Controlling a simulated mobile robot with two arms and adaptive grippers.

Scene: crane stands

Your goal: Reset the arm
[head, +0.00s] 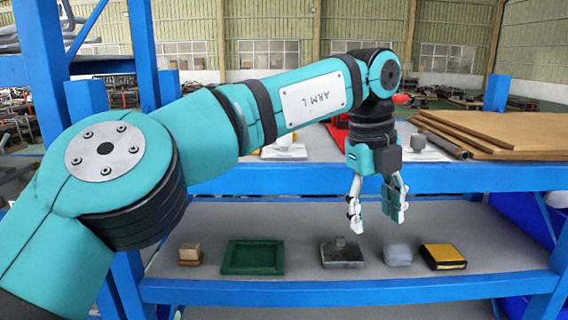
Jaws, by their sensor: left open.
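My left arm reaches across the head view from the lower left, its upper link marked "ARM L". My left gripper (376,222) points down in front of the blue shelf rack, with its fingers apart and nothing between them. It hangs above and in front of the lower shelf (300,218). My right arm and gripper are not in view.
On the lower shelf stand a small tan block (189,254), a green tray (253,258), a dark grey block (341,254), a light grey block (397,255) and a yellow-black box (443,256). Brown boards (500,131) lie on the upper shelf. Blue posts flank the rack.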

